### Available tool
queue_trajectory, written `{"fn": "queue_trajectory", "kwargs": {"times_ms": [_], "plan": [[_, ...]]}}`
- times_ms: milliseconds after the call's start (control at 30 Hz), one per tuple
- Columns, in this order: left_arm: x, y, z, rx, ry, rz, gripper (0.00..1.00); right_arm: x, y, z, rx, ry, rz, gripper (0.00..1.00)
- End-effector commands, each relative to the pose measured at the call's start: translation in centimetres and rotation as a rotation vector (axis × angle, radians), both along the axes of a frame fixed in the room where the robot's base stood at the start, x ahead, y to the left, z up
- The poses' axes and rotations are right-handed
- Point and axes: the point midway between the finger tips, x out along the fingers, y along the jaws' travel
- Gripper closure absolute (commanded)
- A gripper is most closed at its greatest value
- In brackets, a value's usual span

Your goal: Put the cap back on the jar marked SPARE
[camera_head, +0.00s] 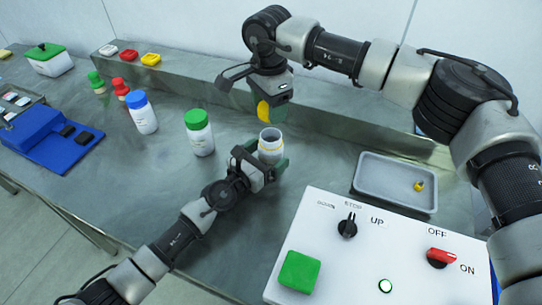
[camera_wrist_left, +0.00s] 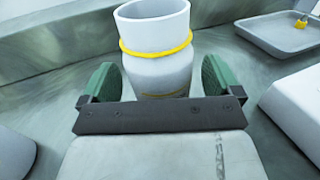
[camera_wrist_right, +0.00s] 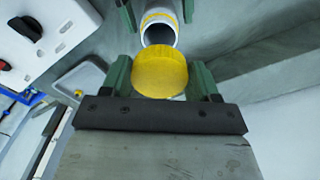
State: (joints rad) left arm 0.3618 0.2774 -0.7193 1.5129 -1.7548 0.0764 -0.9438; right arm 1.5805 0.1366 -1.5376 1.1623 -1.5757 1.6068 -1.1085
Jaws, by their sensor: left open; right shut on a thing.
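An uncapped white jar (camera_head: 270,146) with a yellow band at its neck stands upright on the bench. It also shows in the left wrist view (camera_wrist_left: 158,68). No SPARE marking can be read on it. My left gripper (camera_wrist_left: 160,82) is open, with its green fingers on either side of the jar and gaps visible. My right gripper (camera_wrist_right: 160,80) is shut on a yellow cap (camera_wrist_right: 160,70). The open mouth shows in the right wrist view (camera_wrist_right: 158,32).
A green-capped jar (camera_head: 200,133) and a blue-capped jar (camera_head: 142,112) stand to the left. A grey tray (camera_head: 372,205) with a small yellow thing lies to the right. A white control box (camera_head: 330,255) stands in front. A raised ledge (camera_head: 325,132) runs behind.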

Motion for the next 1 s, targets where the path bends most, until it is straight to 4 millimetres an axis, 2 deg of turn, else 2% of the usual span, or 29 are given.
{"fn": "queue_trajectory", "kwargs": {"times_ms": [200,567,1000], "plan": [[1.4,-1.2,0.0,0.001,-0.001,0.001,0.07,0.0,0.0,0.0,0.0,0.0,0.0,0.61],[1.6,-1.4,0.0,0.001,0.0,0.001,0.09,0.0,0.0,0.0,0.0,0.0,0.0,0.61],[1.6,-1.3,0.0,0.001,0.0,0.002,0.76,0.0,0.0,0.0,0.0,0.0,0.0,0.61]]}}
